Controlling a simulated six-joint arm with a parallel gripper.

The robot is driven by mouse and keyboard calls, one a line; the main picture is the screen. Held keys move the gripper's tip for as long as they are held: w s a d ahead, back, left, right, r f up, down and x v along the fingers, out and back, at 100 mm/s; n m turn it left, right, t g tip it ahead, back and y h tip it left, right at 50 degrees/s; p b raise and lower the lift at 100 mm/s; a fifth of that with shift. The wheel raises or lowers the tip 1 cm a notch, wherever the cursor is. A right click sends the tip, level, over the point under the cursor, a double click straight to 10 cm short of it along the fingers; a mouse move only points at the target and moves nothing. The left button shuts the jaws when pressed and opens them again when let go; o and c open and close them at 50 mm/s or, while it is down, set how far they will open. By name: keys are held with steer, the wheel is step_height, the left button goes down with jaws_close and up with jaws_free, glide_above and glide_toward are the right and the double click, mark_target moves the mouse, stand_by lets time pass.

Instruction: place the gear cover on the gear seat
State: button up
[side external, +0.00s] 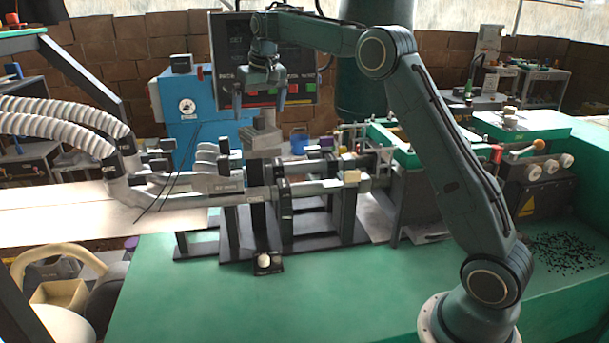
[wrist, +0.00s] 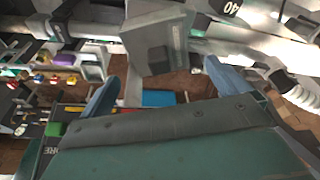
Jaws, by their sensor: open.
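My gripper (side external: 260,110) hangs fingers-down above the machine, in front of the dark monitor panel. Its two blue-grey fingers are wide apart with nothing between them; they also show in the wrist view (wrist: 163,88). A grey block (side external: 262,133) stands on the machine below the gripper, apart from it. In the wrist view a grey boxy part (wrist: 158,38) lies beyond the fingertips. A small round white piece (side external: 264,260) sits in a black holder (side external: 268,270) on the green table. I cannot tell for certain which parts are the gear cover and the gear seat.
Metal rods and black upright plates (side external: 285,212) fill the middle of the machine. Ribbed white hoses (side external: 50,120) come in from the left. A blue cabinet (side external: 188,108) and the monitor (side external: 305,85) stand behind. The green tabletop (side external: 300,310) in front is mostly clear.

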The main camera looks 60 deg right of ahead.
steer(key=shift+v, duration=1.25)
steer(key=shift+s+a+r, duration=0.15)
steer(key=shift+s+r, duration=0.05)
steer(key=n, duration=0.1)
glide_toward(263, 131)
steer(key=s+a+r, duration=0.4)
steer(key=s, duration=0.1)
steer(key=s+a+n+t, duration=0.1)
steer(key=s+a, duration=0.3)
steer(key=s, duration=0.6)
steer(key=s+a+f, duration=0.2)
steer(key=s+f, duration=0.1)
steer(key=s, duration=0.4)
steer(key=s+a+f+n+t, duration=0.1)
steer(key=s+a+f, duration=0.1)
steer(key=s+f, duration=0.2)
steer(key=s+a+f+n+y, duration=0.1)
steer(key=s+a+f, duration=0.1)
steer(key=s, duration=0.9)
steer(key=shift+a+f+t, duration=0.4)
steer(key=shift+f, duration=0.25)
